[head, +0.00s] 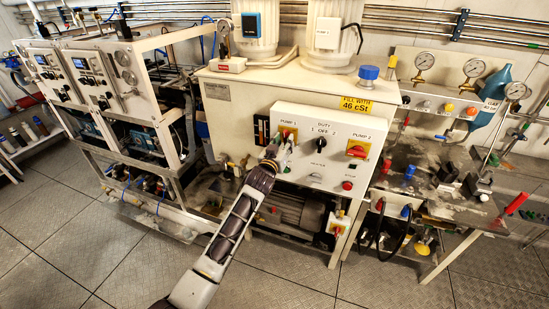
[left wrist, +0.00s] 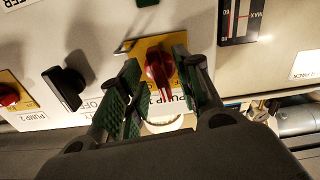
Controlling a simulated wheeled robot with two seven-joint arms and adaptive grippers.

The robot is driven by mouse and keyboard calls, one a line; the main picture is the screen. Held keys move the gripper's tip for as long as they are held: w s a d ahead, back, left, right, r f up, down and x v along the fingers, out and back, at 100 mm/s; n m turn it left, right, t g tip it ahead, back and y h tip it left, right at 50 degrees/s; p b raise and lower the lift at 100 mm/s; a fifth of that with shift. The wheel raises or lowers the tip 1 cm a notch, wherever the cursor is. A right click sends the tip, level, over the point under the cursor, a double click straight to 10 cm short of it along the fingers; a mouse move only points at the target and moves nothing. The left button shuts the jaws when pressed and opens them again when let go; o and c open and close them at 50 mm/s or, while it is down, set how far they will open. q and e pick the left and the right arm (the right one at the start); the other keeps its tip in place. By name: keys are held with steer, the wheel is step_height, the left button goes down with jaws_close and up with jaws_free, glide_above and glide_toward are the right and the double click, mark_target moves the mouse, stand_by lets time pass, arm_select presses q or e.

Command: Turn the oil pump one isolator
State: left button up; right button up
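The pump one isolator (left wrist: 158,68) is a red rotary handle on a yellow plate, and the wrist view shows it upside down. In the head view its yellow plate (head: 288,131) shows at the left of the white control panel, partly hidden by my gripper. My left gripper (left wrist: 157,75) is open, with one green-padded finger on each side of the red handle. Gaps show between handle and pads, so it does not look gripped. In the head view my left gripper (head: 277,150) reaches up to the panel from below. My right gripper is not in view.
The black duty switch (head: 323,127) and the pump 2 isolator (head: 357,148) sit to the right on the panel (head: 335,116). A red stop button (head: 347,186) is below. A level gauge (head: 261,129) is left of pump 1. A bench (head: 440,205) with tools stands at right.

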arm_select(q)
steer(key=v, duration=1.1)
stand_by(0.3)
stand_by(0.3)
